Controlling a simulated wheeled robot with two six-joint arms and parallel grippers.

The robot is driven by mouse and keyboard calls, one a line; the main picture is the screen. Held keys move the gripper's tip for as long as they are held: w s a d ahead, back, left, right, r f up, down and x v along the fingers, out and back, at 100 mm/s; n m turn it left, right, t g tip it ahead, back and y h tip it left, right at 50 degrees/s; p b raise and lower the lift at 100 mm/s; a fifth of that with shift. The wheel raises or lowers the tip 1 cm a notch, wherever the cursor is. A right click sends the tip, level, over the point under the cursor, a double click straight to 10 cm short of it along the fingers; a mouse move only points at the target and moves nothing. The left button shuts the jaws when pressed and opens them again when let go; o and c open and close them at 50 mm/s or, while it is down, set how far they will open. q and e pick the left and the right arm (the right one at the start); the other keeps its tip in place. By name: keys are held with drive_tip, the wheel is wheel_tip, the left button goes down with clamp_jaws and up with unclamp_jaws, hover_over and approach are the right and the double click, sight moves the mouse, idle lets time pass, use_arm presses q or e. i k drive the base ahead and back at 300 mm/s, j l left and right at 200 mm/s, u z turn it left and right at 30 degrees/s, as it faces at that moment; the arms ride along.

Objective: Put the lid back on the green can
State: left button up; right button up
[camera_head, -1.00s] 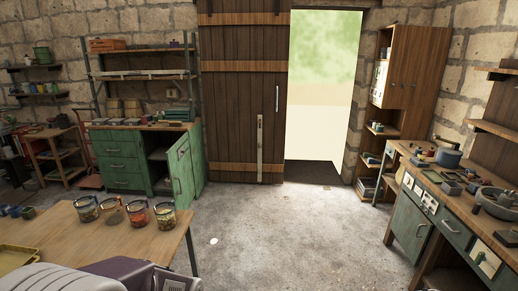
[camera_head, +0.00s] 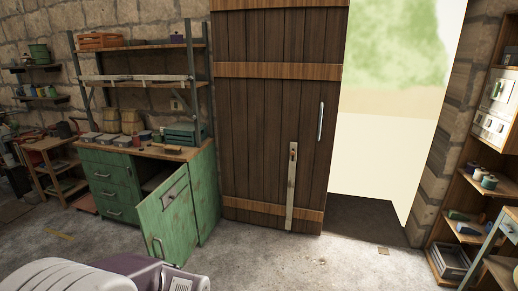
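A small green container (camera_head: 40,54) stands on the upper wall shelf at the far left of the head view. It may be the green can, but it is too small to tell, and I cannot make out whether it is open. No lid can be made out. Neither of my grippers is in view.
A green cabinet (camera_head: 110,184) with an open door (camera_head: 166,222) stands left of the wooden door (camera_head: 265,120). Its rack (camera_head: 135,79) holds an orange crate (camera_head: 98,41). A bright doorway (camera_head: 385,140) and a wooden shelf unit (camera_head: 462,232) are on the right. Floor (camera_head: 310,262) ahead is clear.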

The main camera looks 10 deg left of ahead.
sight(158, 137)
drive_tip(key=i+j+u, duration=0.2)
drive_tip(key=i+u, duration=0.65)
drive_tip(key=i+l+u, duration=0.15)
drive_tip(key=i+u, duration=0.25)
drive_tip(key=i+j, duration=0.2)
drive_tip(key=i, duration=0.25)
drive_tip(key=i+j, duration=0.15)
drive_tip(key=i, duration=0.3)
